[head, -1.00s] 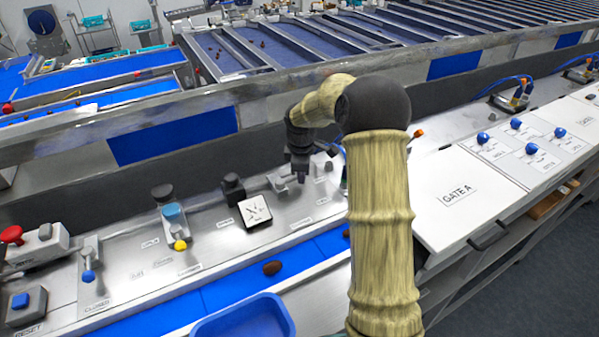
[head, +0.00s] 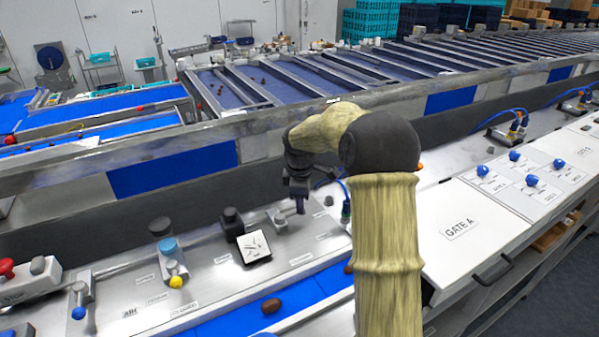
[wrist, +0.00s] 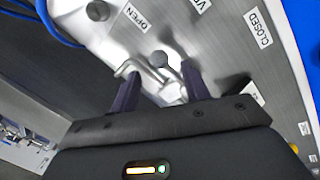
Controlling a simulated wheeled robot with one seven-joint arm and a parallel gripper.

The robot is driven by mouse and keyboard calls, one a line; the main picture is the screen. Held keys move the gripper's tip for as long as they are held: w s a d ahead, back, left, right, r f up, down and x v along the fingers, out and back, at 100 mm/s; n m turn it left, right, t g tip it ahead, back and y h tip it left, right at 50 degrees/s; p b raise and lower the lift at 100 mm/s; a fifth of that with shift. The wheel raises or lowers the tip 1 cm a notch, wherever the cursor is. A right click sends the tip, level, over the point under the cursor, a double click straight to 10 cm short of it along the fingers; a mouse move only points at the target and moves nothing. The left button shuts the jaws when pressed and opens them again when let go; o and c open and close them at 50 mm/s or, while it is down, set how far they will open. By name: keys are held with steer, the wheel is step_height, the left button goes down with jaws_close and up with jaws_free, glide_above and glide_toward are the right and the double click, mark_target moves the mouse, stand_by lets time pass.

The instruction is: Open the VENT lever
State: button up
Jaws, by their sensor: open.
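The VENT lever shows in the wrist view as a grey round knob (wrist: 158,59) on a metal panel, between an OPEN label (wrist: 135,17) and a CLOSED label (wrist: 257,28). A label starting with V, cut off at the frame's top, sits between them. My gripper (wrist: 160,82) is open, with one dark finger on each side of the knob's base; I cannot tell whether either finger touches it. In the head view my gripper (head: 299,202) hangs low over the panel, right of a white-faced gauge, and the lever is not clearly visible there.
The gauge (head: 254,246) stands close to the left of my gripper. A blue-topped device (head: 168,246) and a yellow knob (head: 176,281) are further left. A brown date (head: 271,305) lies on the blue belt in front. The white GATE A panel (head: 458,232) is to the right.

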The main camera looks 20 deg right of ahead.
step_height(320, 180, up, 13)
steer(key=s+a+b, duration=0.1)
steer(key=s+b, duration=0.1)
steer(key=shift+s+b, duration=0.2)
steer(key=shift+b, duration=0.15)
steer(key=shift+a, duration=0.2)
steer(key=shift+w+f, duration=0.1)
stand_by(0.5)
